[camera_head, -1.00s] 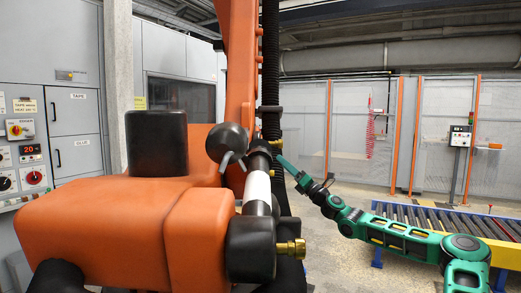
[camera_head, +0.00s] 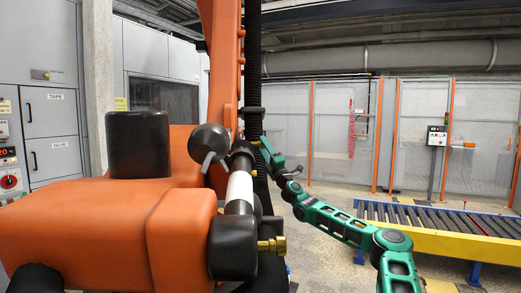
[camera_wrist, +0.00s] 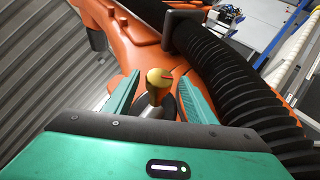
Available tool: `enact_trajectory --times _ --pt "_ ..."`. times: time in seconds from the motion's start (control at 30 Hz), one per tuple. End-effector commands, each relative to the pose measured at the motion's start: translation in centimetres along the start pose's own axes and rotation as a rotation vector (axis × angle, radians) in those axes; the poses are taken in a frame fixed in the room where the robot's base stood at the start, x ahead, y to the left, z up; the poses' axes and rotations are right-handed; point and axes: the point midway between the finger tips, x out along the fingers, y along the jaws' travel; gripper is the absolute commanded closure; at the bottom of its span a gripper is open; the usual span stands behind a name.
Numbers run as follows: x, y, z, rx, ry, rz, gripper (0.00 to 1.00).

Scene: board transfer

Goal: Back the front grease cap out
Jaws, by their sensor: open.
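The fingers are apart, with a gap showing on each side of the cap. In the head view my gripper (camera_head: 266,146) is at the far side of the orange machine's dark joint, where the cap there is small and partly hidden. A second brass cap (camera_head: 272,245) sticks out to the right from the nearer black joint, away from my gripper. I cannot tell from the pictures which cap is called front.
The orange machine arm (camera_head: 110,230) fills the left side. A black ribbed hose (camera_wrist: 235,90) runs close to the right of my gripper. A roller conveyor (camera_head: 430,220) stands to the right. Mesh fencing (camera_head: 345,140) is behind.

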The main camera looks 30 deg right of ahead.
Motion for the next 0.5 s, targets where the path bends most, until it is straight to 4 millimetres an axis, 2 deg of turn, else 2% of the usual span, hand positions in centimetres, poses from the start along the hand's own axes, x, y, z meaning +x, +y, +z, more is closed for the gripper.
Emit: enact_trajectory --times 0.2,0.5 --pt "1.5 0.0 -0.1 -0.001 0.001 -0.001 0.49" --pt "1.7 0.0 0.0 -0.001 0.001 -0.001 0.49"
